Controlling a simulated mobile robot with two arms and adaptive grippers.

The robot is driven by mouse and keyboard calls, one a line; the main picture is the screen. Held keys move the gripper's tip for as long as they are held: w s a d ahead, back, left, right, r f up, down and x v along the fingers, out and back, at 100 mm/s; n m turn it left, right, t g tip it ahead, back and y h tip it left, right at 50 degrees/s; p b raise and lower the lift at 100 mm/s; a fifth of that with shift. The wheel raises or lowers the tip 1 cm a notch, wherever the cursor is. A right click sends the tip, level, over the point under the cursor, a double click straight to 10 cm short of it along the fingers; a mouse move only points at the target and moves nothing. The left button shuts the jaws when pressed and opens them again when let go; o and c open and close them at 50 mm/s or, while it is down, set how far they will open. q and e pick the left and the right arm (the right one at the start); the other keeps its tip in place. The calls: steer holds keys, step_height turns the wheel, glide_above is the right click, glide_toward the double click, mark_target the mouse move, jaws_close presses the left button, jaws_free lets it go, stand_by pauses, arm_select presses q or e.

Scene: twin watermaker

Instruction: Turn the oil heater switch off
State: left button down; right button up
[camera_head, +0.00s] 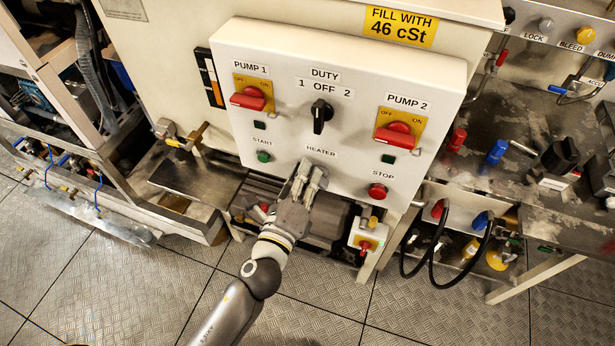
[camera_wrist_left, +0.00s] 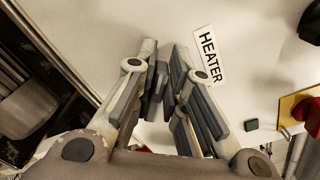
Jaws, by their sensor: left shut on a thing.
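The HEATER label (camera_head: 321,152) is on the white control panel (camera_head: 290,100), and it also shows in the left wrist view (camera_wrist_left: 209,55). My left gripper (camera_head: 311,170) is at the panel just below this label, and its fingers point at the panel face. In the left wrist view the fingers (camera_wrist_left: 162,82) are close together beside the label. They are shut on the heater switch, which the fingers hide, so its position cannot be read. My right gripper is not in view.
The green START button (camera_head: 264,156) is left of my gripper and the red STOP button (camera_head: 377,191) is right. Above are the black DUTY knob (camera_head: 320,113) and the red PUMP 1 (camera_head: 249,98) and PUMP 2 (camera_head: 396,135) switches. Machinery lies below the panel.

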arm_select(q)
steer(key=shift+w+a+f+n+b, duration=0.1)
steer(key=shift+f+n+b, duration=0.2)
steer(key=shift+n, duration=0.95)
steer(key=shift+s+a+f+n+b, duration=0.1)
steer(key=shift+f+n+b, duration=0.15)
steer(key=shift+n, duration=0.95)
steer(key=shift+w+a+f+n+b, duration=0.1)
steer(key=shift+f+n+b, duration=0.2)
steer(key=shift+n, duration=0.95)
steer(key=c, duration=1.5)
jaws_free()
steer(key=shift+v, duration=6.05)
